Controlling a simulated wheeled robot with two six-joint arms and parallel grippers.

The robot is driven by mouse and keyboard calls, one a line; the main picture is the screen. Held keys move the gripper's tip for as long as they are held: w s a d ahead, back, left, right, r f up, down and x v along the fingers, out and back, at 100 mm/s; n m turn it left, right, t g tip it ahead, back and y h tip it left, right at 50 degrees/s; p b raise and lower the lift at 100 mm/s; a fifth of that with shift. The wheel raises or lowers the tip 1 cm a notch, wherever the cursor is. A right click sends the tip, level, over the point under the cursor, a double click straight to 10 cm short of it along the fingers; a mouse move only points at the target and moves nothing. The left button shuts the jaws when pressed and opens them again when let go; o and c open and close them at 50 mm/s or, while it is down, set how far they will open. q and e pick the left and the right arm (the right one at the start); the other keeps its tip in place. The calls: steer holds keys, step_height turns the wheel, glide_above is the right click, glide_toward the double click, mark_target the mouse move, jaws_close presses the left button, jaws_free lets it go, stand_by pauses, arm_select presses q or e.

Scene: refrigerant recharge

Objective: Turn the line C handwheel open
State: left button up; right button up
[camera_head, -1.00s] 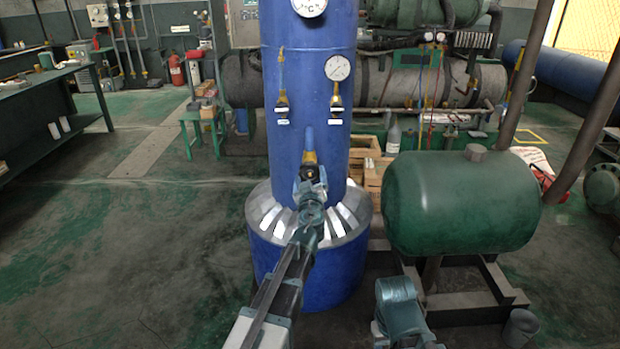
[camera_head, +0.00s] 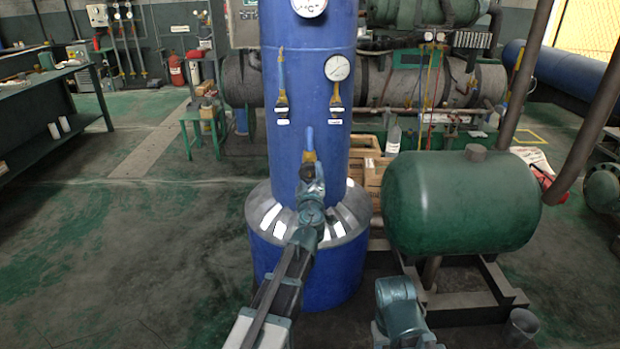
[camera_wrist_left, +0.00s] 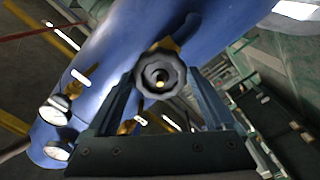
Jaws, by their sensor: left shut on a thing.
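In the head view my left gripper (camera_head: 311,172) is at the lowest valve (camera_head: 309,155) on the front of the blue tank (camera_head: 308,120). The gripper hides the wheel there, and I cannot read a line letter on it. Part of my right arm shows at the lower right of the head view; its gripper is out of view.
Two more brass valves, the left one (camera_head: 282,102) and the right one (camera_head: 336,100), carry white tags higher on the tank. A dial gauge (camera_head: 337,68) sits above the right one. A green horizontal tank (camera_head: 460,205) stands close at right. Floor at left is clear.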

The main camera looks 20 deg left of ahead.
arm_select(q)
steer(key=n, duration=0.3)
steer(key=shift+s+n, duration=0.2)
steer(key=shift+n, duration=0.2)
steer(key=o, duration=1.3)
steer(key=shift+c, duration=0.2)
steer(key=v, duration=0.6)
steer(key=shift+s+d, duration=0.15)
steer(key=shift+s, duration=0.2)
steer(key=shift+r, duration=0.1)
steer(key=m, duration=0.4)
steer(key=s+m, duration=0.1)
steer(key=m, duration=0.4)
steer(key=s+m, duration=0.1)
steer(key=m, duration=0.4)
steer(key=shift+s+d, duration=0.1)
steer(key=shift+d, duration=0.15)
